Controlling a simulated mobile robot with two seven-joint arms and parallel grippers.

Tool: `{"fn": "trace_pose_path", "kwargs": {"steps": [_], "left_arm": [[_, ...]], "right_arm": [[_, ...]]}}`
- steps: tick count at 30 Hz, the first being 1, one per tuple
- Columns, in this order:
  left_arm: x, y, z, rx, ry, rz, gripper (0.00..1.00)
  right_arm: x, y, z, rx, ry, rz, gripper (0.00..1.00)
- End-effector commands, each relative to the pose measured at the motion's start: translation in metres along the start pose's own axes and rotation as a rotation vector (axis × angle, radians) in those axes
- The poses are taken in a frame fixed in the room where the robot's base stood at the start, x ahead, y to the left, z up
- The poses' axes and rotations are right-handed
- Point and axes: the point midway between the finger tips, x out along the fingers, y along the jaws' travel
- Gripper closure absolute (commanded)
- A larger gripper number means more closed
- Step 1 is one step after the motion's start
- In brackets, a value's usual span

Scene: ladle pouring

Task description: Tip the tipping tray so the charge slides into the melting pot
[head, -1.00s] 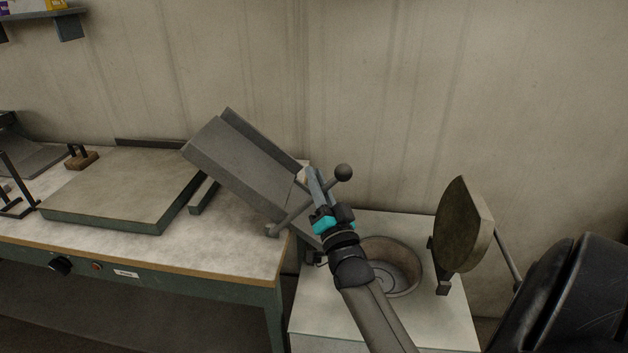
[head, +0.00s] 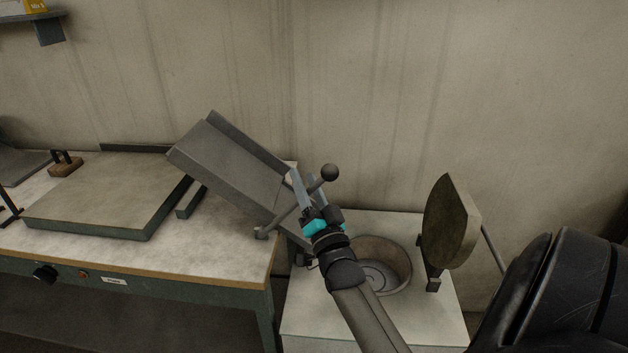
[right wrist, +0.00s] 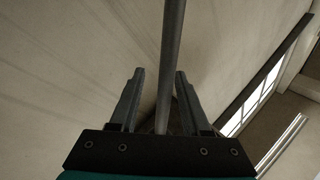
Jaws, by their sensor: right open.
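The tipping tray (head: 228,163) is a grey open channel, tilted steeply, its left end raised and its lower right end toward the melting pot (head: 383,262). No charge shows on the visible part of the tray. My right gripper (head: 303,190) is at this lever. In the right wrist view the grey rod (right wrist: 172,60) runs between its two fingers (right wrist: 158,98), which stand apart with gaps on both sides. The pot is round and open; my right arm hides part of it. My left gripper is not in view.
The pot sits in a pale stand (head: 310,315). A round lid (head: 450,222) stands upright on its hinge to the right of the pot. A flat slab (head: 105,192) and a brown block with a handle (head: 66,167) lie on the workbench (head: 215,240) at left.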

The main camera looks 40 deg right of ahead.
Motion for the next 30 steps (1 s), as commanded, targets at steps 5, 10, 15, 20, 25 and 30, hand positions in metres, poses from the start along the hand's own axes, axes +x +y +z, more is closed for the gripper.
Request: {"fn": "trace_pose_path", "kwargs": {"steps": [5,10,15,20,25,30], "left_arm": [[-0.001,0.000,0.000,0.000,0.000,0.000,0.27],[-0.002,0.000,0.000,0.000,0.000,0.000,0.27],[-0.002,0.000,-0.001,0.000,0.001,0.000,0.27],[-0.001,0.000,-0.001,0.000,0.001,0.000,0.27],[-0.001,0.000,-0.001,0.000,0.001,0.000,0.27],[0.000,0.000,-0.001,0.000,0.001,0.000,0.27]], "right_arm": [[-0.022,0.000,0.001,0.001,-0.004,0.003,0.53],[-0.056,0.001,0.001,0.002,-0.005,0.004,0.53],[-0.092,0.001,0.001,0.001,-0.005,0.005,0.53],[-0.122,0.001,0.001,0.001,-0.005,0.005,0.53],[-0.143,0.001,0.001,0.001,-0.004,0.004,0.53],[-0.150,0.001,0.000,0.001,-0.002,0.003,0.53]]}}
